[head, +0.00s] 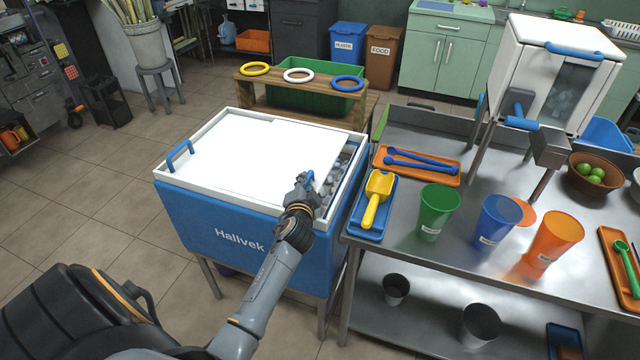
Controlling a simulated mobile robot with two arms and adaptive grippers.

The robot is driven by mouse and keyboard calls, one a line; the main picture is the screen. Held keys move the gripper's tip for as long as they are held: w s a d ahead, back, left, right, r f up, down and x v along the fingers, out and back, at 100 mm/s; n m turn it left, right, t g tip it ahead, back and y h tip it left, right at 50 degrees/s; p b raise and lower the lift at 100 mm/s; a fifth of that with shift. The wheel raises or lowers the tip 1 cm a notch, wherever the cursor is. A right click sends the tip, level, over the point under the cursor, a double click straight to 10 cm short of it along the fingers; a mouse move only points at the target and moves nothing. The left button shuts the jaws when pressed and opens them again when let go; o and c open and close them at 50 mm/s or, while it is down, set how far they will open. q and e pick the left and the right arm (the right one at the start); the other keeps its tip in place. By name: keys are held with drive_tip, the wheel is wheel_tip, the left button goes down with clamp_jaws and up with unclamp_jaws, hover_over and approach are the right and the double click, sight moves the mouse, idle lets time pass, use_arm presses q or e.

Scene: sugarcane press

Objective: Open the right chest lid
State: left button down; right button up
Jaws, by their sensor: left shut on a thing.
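The blue chest (212,228) with a white rim stands in the middle of the head view. White lid panels (262,150) cover most of its top. One blue handle (180,155) shows at the left end. My left gripper (308,186) is shut on the blue handle (310,177) of the right lid, near the chest's right end. A narrow gap along the right side shows ice (342,172) inside the chest. The gripper hides most of the held handle and part of the gap. My right gripper is not in view.
A steel table (440,267) stands close at right, with a yellow scoop on a blue tray (366,224), an orange tray (447,178) and several cups. A wooden rack (357,118) with three rings stands behind the chest.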

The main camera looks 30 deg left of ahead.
sight(262, 181)
use_arm(q)
drive_tip(key=s+a, duration=0.1)
drive_tip(key=a, duration=0.3)
drive_tip(key=s+a+p, duration=0.1)
drive_tip(key=a, duration=0.3)
drive_tip(key=s+a, duration=0.1)
drive_tip(key=a, duration=0.4)
drive_tip(key=shift+a+p, duration=0.1)
drive_tip(key=shift+p, duration=0.25)
drive_tip(key=c, duration=1.7)
unclamp_jaws()
drive_tip(key=shift+c, duration=0.2)
drive_tip(key=shift+o, duration=0.6)
drive_tip(key=shift+w+f, duration=0.1)
drive_tip(key=shift+w, duration=0.05)
drive_tip(key=shift+s, duration=0.25)
drive_tip(key=v, duration=1.1)
drive_tip(key=shift+s+d, duration=0.2)
drive_tip(key=shift+d, duration=0.1)
